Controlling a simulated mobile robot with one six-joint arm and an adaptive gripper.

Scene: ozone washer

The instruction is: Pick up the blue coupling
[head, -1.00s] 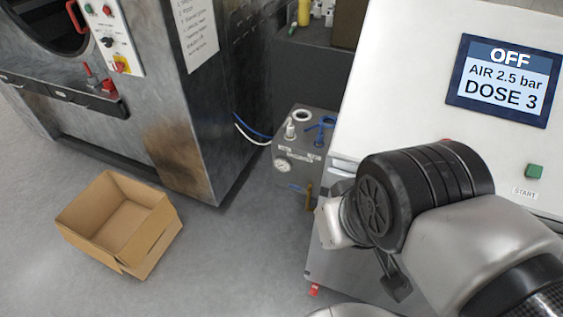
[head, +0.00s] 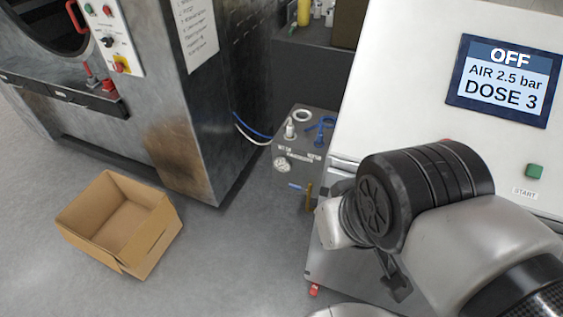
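A blue fitting (head: 323,128), which looks like the blue coupling, sits on top of a grey box-shaped unit (head: 287,152) with a gauge, left of the white cabinet. A white fitting (head: 289,130) stands beside it. A smaller blue piece (head: 296,187) shows low on the front of the unit, close to a brass-coloured part. My gripper (head: 395,284) shows only in part as a dark piece below my wrist, in front of the cabinet. It is apart from the blue fitting in the picture. Its fingertips and opening are not clear.
The white cabinet (head: 430,60) with an OFF display fills the right side. A steel washer (head: 215,120) stands at left. A blue hose and a white hose run from it to the unit. An open, empty cardboard box (head: 150,254) is on the floor, with clear floor around it.

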